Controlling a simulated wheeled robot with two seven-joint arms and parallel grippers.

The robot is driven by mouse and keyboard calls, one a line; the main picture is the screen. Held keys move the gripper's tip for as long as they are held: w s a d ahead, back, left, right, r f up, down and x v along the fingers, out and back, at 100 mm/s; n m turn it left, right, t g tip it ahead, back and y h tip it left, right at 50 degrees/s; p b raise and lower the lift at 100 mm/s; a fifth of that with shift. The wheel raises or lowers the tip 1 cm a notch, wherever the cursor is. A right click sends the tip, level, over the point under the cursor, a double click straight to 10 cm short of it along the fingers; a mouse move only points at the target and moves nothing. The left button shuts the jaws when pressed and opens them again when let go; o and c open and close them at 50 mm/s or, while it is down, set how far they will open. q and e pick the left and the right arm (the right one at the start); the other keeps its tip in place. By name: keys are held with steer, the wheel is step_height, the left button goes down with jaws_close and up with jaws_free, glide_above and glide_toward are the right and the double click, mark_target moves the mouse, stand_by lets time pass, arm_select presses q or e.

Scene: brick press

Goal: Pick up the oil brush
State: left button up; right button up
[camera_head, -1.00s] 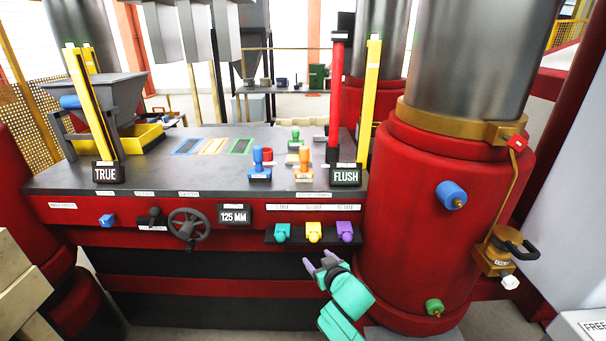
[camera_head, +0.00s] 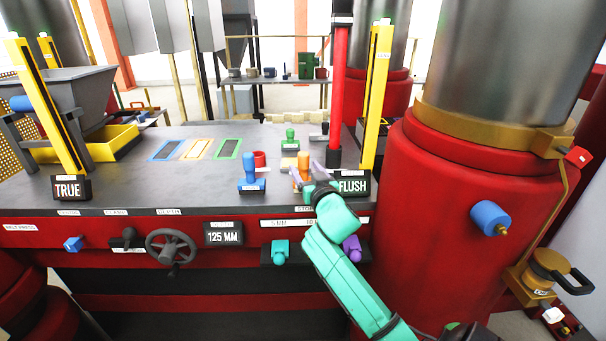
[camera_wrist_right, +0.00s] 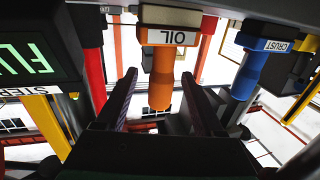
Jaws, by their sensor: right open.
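The oil brush (camera_head: 304,161) has an orange handle and stands on the dark bench top, left of the FLUSH sign. In the right wrist view, which appears upside down, its light block labelled OIL and orange handle (camera_wrist_right: 161,92) show clearly. My right gripper (camera_head: 309,178) is at the brush, partly covering it in the head view. In the wrist view my right gripper (camera_wrist_right: 159,78) is open, one finger on each side of the orange handle, with gaps visible. My left gripper is not in view.
A blue brush labelled CRUST (camera_wrist_right: 250,72) stands beside the oil brush, also in the head view (camera_head: 250,172). The FLUSH sign (camera_head: 353,187) and red post (camera_head: 337,95) stand close on the right.

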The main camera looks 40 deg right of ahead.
steer(key=x, duration=0.1)
steer(key=p+x, duration=0.1)
steer(key=x, duration=0.2)
steer(key=shift+r, duration=0.35)
steer(key=shift+w+d+f, duration=0.1)
steer(key=shift+w+f, duration=0.1)
steer(key=shift+w, duration=0.3)
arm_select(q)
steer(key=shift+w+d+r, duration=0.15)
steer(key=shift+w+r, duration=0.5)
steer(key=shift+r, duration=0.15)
arm_select(e)
steer(key=shift+s, duration=0.1)
jaws_close()
step_height(320, 180, up, 20)
